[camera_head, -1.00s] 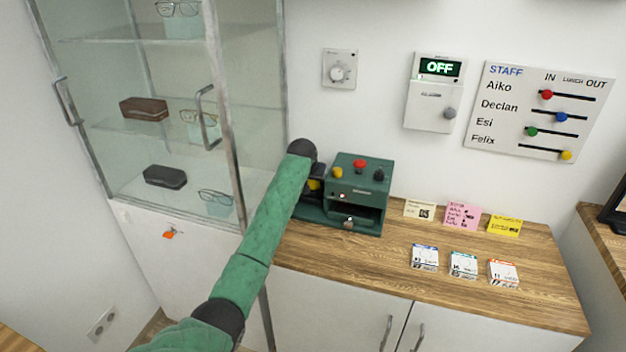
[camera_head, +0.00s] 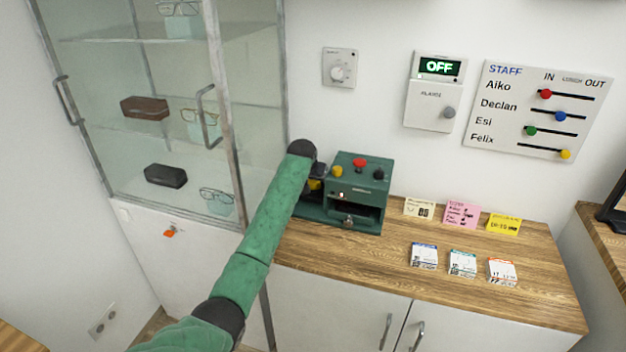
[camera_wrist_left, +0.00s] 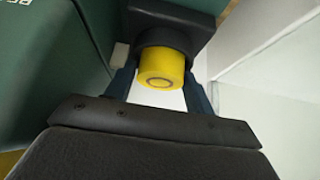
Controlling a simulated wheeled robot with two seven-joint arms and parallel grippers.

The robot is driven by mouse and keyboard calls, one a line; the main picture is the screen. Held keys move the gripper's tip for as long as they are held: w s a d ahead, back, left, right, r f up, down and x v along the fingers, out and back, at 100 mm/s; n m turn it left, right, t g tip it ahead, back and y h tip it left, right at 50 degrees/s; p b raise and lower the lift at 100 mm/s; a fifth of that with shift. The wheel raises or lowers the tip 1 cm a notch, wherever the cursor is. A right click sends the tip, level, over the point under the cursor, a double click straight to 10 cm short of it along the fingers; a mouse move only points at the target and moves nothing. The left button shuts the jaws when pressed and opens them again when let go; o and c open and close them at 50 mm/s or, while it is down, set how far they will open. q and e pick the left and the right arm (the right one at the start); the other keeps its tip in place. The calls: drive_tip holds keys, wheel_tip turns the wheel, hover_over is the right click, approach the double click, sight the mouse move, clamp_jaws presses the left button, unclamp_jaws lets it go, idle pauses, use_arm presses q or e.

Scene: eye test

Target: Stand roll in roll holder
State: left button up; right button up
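The roll (camera_wrist_left: 160,68) is a short yellow cylinder with a ring mark on its end, seen nearly end-on in the left wrist view. My left gripper (camera_wrist_left: 161,75) has one finger against each side of it, and appears shut on it. Just beyond the roll is a dark rounded part on a black block (camera_wrist_left: 172,25), which looks like the roll holder. I cannot tell how deep the roll sits in it. In the head view my left gripper (camera_head: 314,178) is at the left side of the green machine (camera_head: 362,182), mostly hidden by my arm; a bit of yellow shows there. My right gripper is not in view.
The machine has yellow, red and black knobs on top. A glass cabinet (camera_head: 165,100) stands close on the left. A wall display (camera_head: 440,67) reads OFF.

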use_arm(q)
drive_tip(key=shift+s+f, duration=0.15)
drive_tip(key=shift+f, duration=0.35)
drive_tip(key=shift+r, duration=0.15)
drive_tip(key=shift+r+b, duration=0.25)
drive_tip(key=shift+b, duration=0.15)
drive_tip(key=v, duration=0.5)
drive_tip(key=shift+r+b, duration=0.35)
drive_tip(key=shift+r, duration=0.05)
drive_tip(key=v, duration=0.6)
drive_tip(key=shift+r+b, duration=0.4)
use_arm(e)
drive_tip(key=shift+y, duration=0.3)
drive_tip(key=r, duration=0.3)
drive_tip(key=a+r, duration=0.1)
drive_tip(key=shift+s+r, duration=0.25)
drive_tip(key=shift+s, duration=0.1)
use_arm(q)
drive_tip(key=shift+s+a, duration=0.1)
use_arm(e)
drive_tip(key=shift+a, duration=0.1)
